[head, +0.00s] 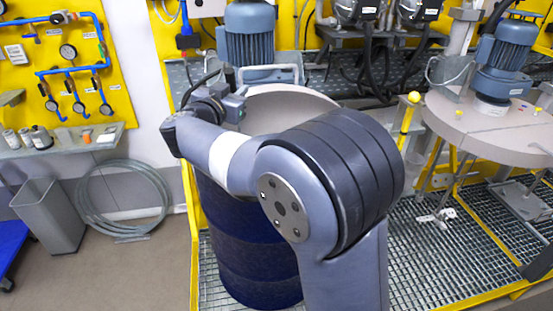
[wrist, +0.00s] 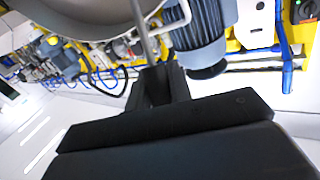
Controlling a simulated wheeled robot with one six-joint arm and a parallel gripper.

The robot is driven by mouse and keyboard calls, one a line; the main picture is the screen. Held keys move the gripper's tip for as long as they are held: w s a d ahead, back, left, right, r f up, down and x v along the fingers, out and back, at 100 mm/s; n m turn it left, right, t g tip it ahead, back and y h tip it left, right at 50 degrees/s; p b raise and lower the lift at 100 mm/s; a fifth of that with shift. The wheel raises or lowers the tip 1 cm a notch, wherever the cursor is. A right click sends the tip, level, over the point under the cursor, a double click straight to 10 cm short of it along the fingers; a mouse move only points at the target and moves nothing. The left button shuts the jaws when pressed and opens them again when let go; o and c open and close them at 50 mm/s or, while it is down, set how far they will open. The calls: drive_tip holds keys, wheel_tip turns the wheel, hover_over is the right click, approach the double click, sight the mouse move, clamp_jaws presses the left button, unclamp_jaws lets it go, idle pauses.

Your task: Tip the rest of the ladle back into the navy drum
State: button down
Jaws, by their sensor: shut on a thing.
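The navy drum (head: 245,255) stands on the grating behind my arm in the head view. A pale round lid (head: 300,96) shows at its top, and my arm hides much of the rim. My gripper (wrist: 158,82) is shut on a thin grey rod, the ladle's handle (wrist: 141,28), in the wrist view. The handle runs up out of that picture. I cannot make out the ladle's bowl or what is in it. In the head view my wrist is over the drum's left side, and the fingertips cannot be made out clearly.
A blue motor (head: 248,38) stands above the drum; it also shows close to the handle in the wrist view (wrist: 200,35). Another lid with a motor (head: 505,60) is at the right. A bin (head: 48,215) and a coiled hose (head: 125,225) stand left, with clear floor before them.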

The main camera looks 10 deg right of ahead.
drive_tip(key=s+d+f+m+y+b, duration=0.1)
drive_tip(key=d+f+m+b, duration=0.1)
drive_tip(key=d, duration=0.5)
drive_tip(key=s+d+f+m+g+b, duration=0.1)
drive_tip(key=d+f+m+b, duration=0.2)
drive_tip(key=d, duration=0.5)
drive_tip(key=shift+s+d+m+g+y+b, duration=0.15)
drive_tip(key=shift+s+m+g+y+b, duration=0.25)
drive_tip(key=shift+b, duration=0.85)
drive_tip(key=shift+s+d+f+m+y+b, duration=0.15)
drive_tip(key=shift+d+f+m+b, duration=0.3)
drive_tip(key=shift+d+b, duration=0.2)
drive_tip(key=shift+s+d+f+m+y+b, duration=0.2)
drive_tip(key=shift+d+f+m+b, duration=0.25)
drive_tip(key=shift+d, duration=0.35)
drive_tip(key=shift+s+d+f+m+y+b, duration=0.15)
drive_tip(key=shift+d+f+m+b, duration=0.3)
drive_tip(key=shift+d+b, duration=0.25)
idle(0.5)
drive_tip(key=shift+s+d+f+m+y+b, duration=0.15)
drive_tip(key=shift+d+f+m+y+b, duration=0.15)
drive_tip(key=shift+d+f+m+b, duration=0.55)
idle(0.6)
drive_tip(key=shift+d+f+p, duration=0.2)
drive_tip(key=shift+d+p, duration=0.1)
drive_tip(key=shift+p, duration=0.05)
drive_tip(key=shift+s+d+f+y+p, duration=0.1)
drive_tip(key=shift+d+f+y+p, duration=0.2)
drive_tip(key=shift+d+f+p, duration=0.35)
drive_tip(key=shift+d, duration=0.1)
